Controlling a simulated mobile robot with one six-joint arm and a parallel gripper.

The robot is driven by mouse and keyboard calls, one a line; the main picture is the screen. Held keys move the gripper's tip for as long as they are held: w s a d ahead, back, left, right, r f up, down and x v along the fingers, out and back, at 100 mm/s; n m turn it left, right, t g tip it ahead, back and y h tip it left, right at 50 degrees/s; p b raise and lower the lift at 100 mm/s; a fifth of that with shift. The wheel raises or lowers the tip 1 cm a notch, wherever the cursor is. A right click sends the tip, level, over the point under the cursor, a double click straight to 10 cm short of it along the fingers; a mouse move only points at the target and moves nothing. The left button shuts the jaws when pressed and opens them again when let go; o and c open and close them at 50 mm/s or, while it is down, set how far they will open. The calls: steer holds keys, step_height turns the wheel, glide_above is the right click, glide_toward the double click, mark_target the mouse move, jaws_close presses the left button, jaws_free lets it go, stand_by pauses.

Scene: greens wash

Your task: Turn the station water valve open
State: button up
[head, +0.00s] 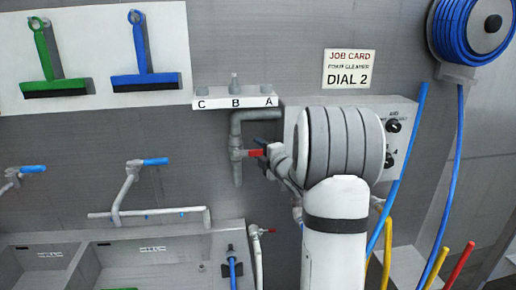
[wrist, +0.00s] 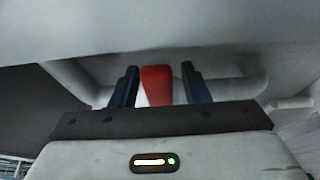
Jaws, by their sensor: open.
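The water valve has a red lever handle (head: 254,153) on a grey vertical pipe (head: 237,170) in the middle of the head view. The lever sticks out to the right from the pipe. In the wrist view the red handle (wrist: 157,85) stands between my gripper's two dark fingers, with a narrow gap showing on each side. My gripper (wrist: 158,84) is open around the handle and not closed on it. In the head view my arm hides most of the gripper and whatever lies right behind it.
A shelf marked C, B, A (head: 235,102) is above the valve. A grey dial box (head: 397,145) is partly behind my arm. A sink (head: 160,262) with blue-handled taps is at lower left. A blue hose reel (head: 470,30) hangs at upper right, with coloured hoses below.

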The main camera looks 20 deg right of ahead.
jaws_close()
stand_by(0.5)
steer(key=shift+w+a+f, duration=0.1)
